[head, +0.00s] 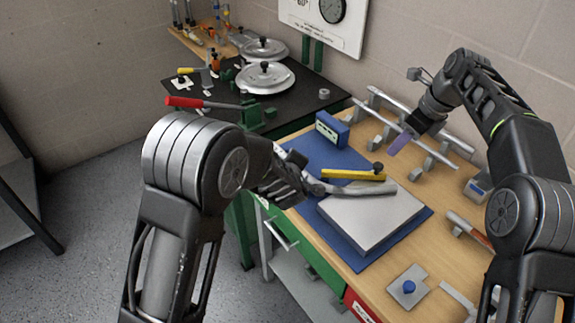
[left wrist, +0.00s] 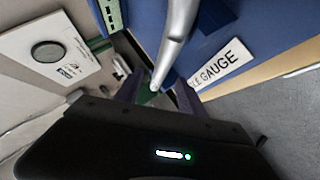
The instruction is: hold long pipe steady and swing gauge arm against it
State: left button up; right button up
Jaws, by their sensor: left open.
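A silver bent pipe (head: 352,188) lies over the grey plate (head: 372,218) of the angle gauge, its left end at my left gripper (head: 296,186). The yellow gauge arm (head: 350,174), with a dark knob (head: 377,168) at its right end, lies just behind the pipe, with little or no gap. In the left wrist view the pipe (left wrist: 180,35) runs down between the open fingers of my left gripper (left wrist: 158,95); contact is unclear. My right gripper (head: 400,142), with purple fingertips, hangs near the rack of straight pipes; I cannot tell whether its fingers are parted.
The gauge sits on a blue base (head: 325,153) on the wooden bench. A small blue box (head: 332,130) stands behind it. Straight pipes lie on a rack (head: 430,150) at the back. A red-handled tool (head: 200,103) is on the black table at left.

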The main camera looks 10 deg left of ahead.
pick_arm(q)
jog(key=shift+x, duration=1.2)
grip_shut()
